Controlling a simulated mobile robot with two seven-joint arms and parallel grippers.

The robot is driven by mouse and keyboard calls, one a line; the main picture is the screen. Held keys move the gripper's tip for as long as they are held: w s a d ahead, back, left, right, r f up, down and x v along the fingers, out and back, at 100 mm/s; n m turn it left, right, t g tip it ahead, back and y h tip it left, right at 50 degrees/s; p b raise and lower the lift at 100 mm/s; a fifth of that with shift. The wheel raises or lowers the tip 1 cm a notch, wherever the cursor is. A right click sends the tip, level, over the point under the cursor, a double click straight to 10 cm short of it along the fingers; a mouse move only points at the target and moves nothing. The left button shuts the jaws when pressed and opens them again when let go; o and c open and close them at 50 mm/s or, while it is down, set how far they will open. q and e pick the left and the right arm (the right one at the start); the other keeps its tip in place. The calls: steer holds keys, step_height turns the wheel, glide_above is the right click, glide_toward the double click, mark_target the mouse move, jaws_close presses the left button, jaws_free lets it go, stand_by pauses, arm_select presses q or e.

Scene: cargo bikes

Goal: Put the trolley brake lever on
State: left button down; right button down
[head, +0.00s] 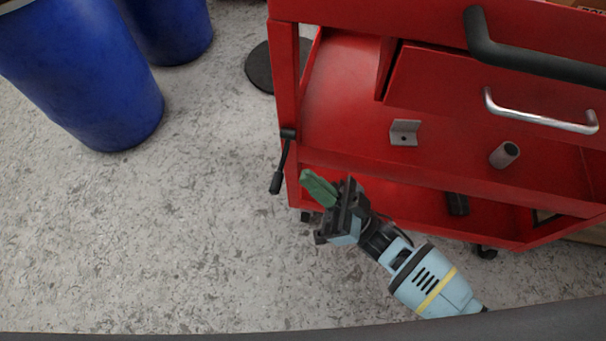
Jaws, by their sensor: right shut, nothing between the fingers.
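The red trolley (440,172) stands at the right with its shelves facing me. The black brake lever (283,163) is mounted on the trolley's left front post. It hangs down from its pivot, tilted slightly to the left, with a thicker grip at its lower end. My right gripper (318,187) has green fingertips, which are shut with nothing between them. It is just right of the lever's grip, apart from it in the picture, in front of the lower shelf. The depth gap between them is hard to tell. My left gripper is not in view.
An angle bracket (404,132) and a small cylinder (504,155) lie on the middle shelf; a dark block (457,204) is on the lower one. A drawer has a metal handle (540,118). Blue barrels (85,75) stand at upper left.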

steer(key=w+v, duration=0.1)
steer(key=v, duration=0.6)
steer(key=shift+d+f, duration=0.25)
steer(key=shift+f, duration=0.15)
